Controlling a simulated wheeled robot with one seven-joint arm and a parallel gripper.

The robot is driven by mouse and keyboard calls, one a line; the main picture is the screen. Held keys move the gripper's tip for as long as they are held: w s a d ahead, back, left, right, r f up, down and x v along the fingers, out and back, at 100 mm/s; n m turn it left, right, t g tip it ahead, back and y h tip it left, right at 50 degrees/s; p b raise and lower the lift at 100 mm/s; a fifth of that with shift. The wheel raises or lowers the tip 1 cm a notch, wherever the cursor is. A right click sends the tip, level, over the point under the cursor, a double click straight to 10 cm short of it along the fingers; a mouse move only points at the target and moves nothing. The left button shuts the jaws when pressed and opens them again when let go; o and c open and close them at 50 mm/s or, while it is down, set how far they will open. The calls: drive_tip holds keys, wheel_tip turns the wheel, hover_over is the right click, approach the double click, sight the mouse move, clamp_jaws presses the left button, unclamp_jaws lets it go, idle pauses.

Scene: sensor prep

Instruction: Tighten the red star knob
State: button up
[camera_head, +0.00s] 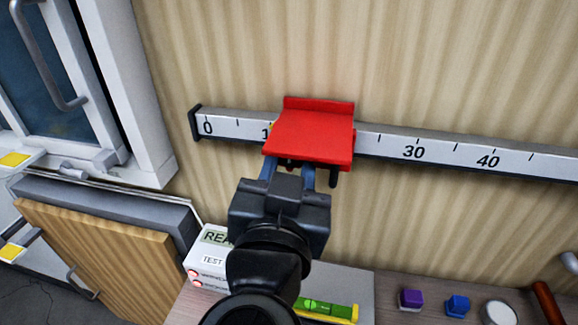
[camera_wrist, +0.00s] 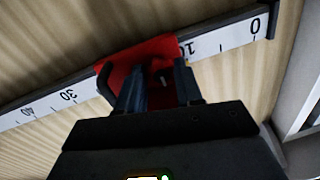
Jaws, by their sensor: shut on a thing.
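A red carriage (camera_head: 312,138) sits on the white ruled rail (camera_head: 385,146) on the wall, between the 10 and 30 marks, and covers part of the scale. It also shows in the wrist view (camera_wrist: 117,68). My gripper (camera_head: 300,174) is at the carriage's near, lower side, its blue fingers reaching under its front edge. A dark handle-like part (camera_head: 334,178) hangs beside the right finger.
A cabinet door (camera_head: 105,255) is at left.

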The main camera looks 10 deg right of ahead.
drive_tip(key=shift+m, duration=0.4)
drive_tip(key=m, duration=0.5)
drive_tip(key=shift+h, duration=0.3)
drive_tip(key=m, duration=0.6)
drive_tip(key=shift+a+f+m+t+h, duration=0.1)
drive_tip(key=shift+m+t+h, duration=0.2)
drive_tip(key=m, duration=0.7)
drive_tip(key=shift+h, duration=0.4)
drive_tip(key=m, duration=0.6)
drive_tip(key=shift+w+a+h, duration=0.1)
drive_tip(key=shift+h, duration=0.3)
drive_tip(key=shift+g, duration=0.4)
drive_tip(key=o, duration=1)
drive_tip(key=shift+o, duration=0.2)
